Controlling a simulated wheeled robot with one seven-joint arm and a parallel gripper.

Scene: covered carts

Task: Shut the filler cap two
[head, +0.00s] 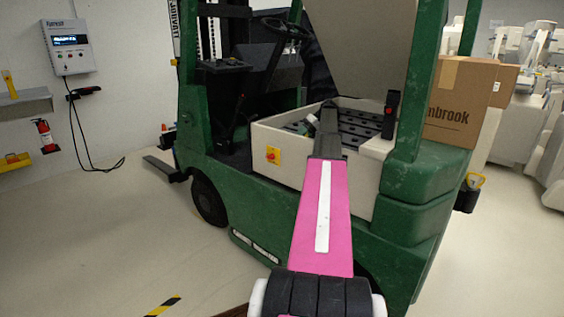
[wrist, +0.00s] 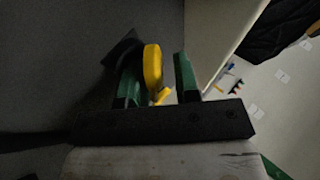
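In the wrist view my gripper (wrist: 158,62) is open, with two green fingers standing apart on a dark bar. A yellow rounded piece (wrist: 153,70), which looks like a raised filler cap, shows between the fingers, nearer the left one. I cannot tell if it touches that finger or which number it has. In the head view my pink arm reaches over the forklift's open battery compartment (head: 262,134), and my gripper is mostly hidden behind the wrist. Rows of dark battery cells (head: 362,123) lie inside; single caps are too small to tell.
The green forklift (head: 425,190) has its grey cover (head: 372,50) raised above the compartment. A cardboard box (head: 460,100) stands at the right rear. A charger (head: 68,46) with a hanging cable is on the left wall. The floor at left is mostly clear.

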